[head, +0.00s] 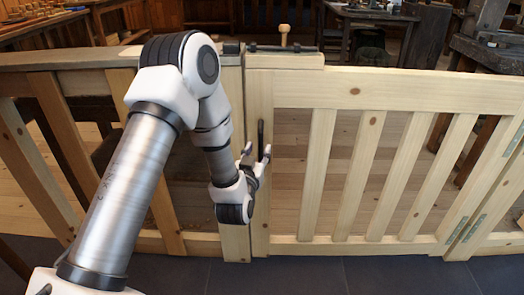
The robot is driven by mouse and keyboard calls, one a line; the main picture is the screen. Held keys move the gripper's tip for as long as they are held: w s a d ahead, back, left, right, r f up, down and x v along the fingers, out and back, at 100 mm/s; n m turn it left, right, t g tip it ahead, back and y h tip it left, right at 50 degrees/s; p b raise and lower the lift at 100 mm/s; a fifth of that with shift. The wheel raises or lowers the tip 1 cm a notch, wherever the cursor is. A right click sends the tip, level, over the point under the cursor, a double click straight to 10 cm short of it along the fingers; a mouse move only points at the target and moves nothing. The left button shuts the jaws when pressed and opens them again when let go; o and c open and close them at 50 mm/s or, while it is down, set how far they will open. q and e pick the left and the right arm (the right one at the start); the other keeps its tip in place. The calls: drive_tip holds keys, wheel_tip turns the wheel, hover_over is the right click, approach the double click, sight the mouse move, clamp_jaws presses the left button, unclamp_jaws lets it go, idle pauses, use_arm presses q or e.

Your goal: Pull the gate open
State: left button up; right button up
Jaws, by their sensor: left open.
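The light wooden gate (355,92) with upright slats spans the middle and right of the head view, and it looks closed against the post at its left. A dark upright handle (261,135) is on the gate's left stile. A black bar with a wooden knob (284,33) lies along the top of the gate's left end. My left gripper (257,155) is open beside the handle's lower part, its fingers pointing up. I cannot tell whether a finger touches the handle. My right gripper is not in view.
A fixed fence (50,85) with slanted slats continues to the left. Metal hinges (475,228) are at the gate's right end. Dark floor tiles (375,275) lie clear in front. Workbenches (375,14) stand behind on a wooden floor.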

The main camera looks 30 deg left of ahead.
sight(260, 146)
use_arm(q)
drive_tip(key=x, duration=0.3)
drive_tip(key=shift+w+a, duration=0.15)
drive_tip(key=shift+w, duration=0.2)
clamp_jaws()
drive_tip(key=shift+s, duration=0.1)
